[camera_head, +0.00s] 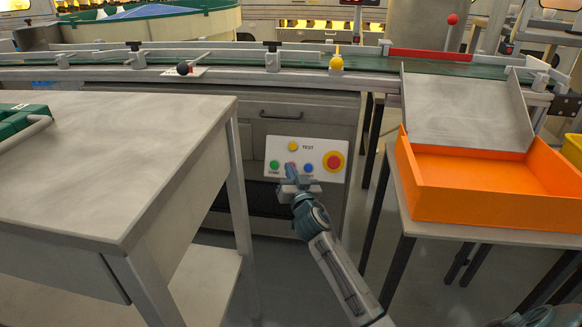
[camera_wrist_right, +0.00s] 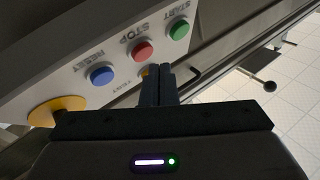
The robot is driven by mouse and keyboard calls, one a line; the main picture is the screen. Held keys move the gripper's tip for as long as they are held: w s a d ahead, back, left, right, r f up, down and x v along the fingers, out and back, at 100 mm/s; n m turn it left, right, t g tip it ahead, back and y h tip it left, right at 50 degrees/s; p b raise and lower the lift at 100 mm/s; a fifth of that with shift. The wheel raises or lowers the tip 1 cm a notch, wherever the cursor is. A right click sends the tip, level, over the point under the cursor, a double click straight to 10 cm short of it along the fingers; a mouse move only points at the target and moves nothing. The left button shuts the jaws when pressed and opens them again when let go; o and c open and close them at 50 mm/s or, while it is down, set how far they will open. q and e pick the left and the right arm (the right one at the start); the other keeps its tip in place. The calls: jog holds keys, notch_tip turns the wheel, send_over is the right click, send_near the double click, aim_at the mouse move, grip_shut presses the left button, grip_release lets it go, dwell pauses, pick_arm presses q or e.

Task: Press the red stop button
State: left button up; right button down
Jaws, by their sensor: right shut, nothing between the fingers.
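The white control panel (camera_head: 322,152) is on the front of the cabinet under the conveyor. In the right wrist view the red stop button (camera_wrist_right: 142,51) shows clearly between the green start button (camera_wrist_right: 179,29) and the blue reset button (camera_wrist_right: 101,74). In the head view my right gripper (camera_head: 291,172) covers most of the stop button's place. My right gripper is shut and empty, its fingertips in front of the panel. In the wrist view the fingertips (camera_wrist_right: 158,72) show beside the partly hidden yellow test button (camera_wrist_right: 148,70). I cannot tell any contact. My left gripper is out of view.
A large red knob on a yellow base (camera_head: 333,161) is at the panel's right. A grey table (camera_head: 110,150) stands at left, an orange bin (camera_head: 490,205) at right. The conveyor (camera_head: 230,57) runs above the panel. Open floor lies between the tables.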

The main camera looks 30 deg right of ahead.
jog(key=shift+w+d+f+b, duration=0.2)
jog(key=shift+w+d+b, duration=0.1)
jog(key=shift+b, duration=0.15)
jog(key=shift+w+d+f+b, duration=0.1)
jog(key=shift+w+f+b, duration=0.15)
jog(key=shift+b, duration=0.1)
dwell(0.7)
jog(key=shift+r, duration=0.15)
jog(key=shift+s+a+r+p, duration=0.3)
jog(key=shift+s+a, duration=0.1)
jog(key=shift+s, duration=0.15)
dwell(0.3)
jog(key=s+a+r+p, duration=0.2)
jog(key=s, duration=0.1)
jog(key=shift+s+a+r, duration=0.2)
jog(key=shift+a+r, duration=0.05)
jog(key=shift+a, duration=0.05)
jog(key=shift+f, duration=0.1)
dwell(0.8)
